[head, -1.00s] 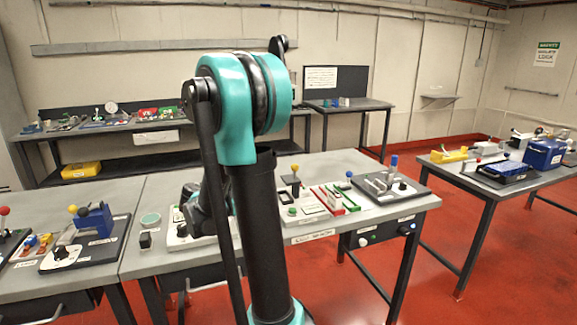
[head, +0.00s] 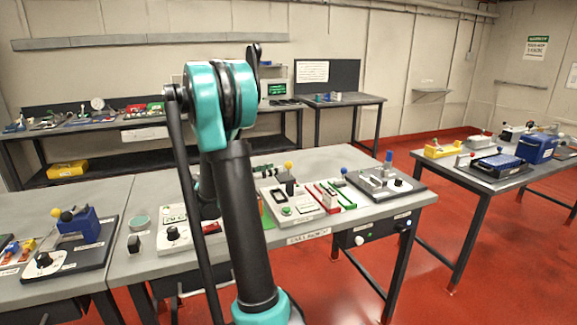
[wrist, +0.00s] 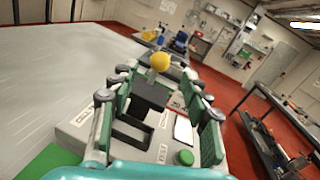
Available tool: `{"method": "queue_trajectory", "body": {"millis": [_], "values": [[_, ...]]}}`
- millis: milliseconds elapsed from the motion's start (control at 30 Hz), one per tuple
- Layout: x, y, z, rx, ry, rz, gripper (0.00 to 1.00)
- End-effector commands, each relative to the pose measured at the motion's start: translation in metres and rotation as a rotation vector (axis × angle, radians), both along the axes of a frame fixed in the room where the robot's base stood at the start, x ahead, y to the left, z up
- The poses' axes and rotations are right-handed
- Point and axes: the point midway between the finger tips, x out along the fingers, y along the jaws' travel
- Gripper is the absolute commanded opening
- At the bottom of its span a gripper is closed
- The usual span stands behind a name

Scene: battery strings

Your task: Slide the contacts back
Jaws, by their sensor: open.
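In the wrist view a light grey panel (wrist: 80,124) lies below my gripper (wrist: 157,78). It carries a dark block with openings (wrist: 133,133), a green button (wrist: 185,157) and a lever with a yellow ball (wrist: 160,61). My gripper is open, with green-padded fingers on either side of the dark block and lever, and nothing held. Whether they touch the panel I cannot tell. In the head view the panel (head: 294,208) sits on the bench, its yellow ball (head: 288,165) upright. My arm hides part of the bench. I cannot tell which part is the contacts.
Red and green strips (head: 333,196) and a black-based board with a blue handle (head: 383,182) stand right of the panel. A white box with a black knob (head: 174,238) is to the left. Another bench (head: 520,179) stands at right, across open red floor.

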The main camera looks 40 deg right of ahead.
Motion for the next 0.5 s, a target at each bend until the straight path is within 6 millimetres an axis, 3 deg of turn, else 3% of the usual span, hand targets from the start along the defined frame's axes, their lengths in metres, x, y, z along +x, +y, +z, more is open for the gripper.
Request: {"method": "queue_trajectory", "body": {"millis": [200,500], "values": [[-0.003,-0.043,0.000,0.000,0.000,-0.004,0.47],[-0.003,-0.074,0.000,0.001,-0.001,-0.001,0.47]]}}
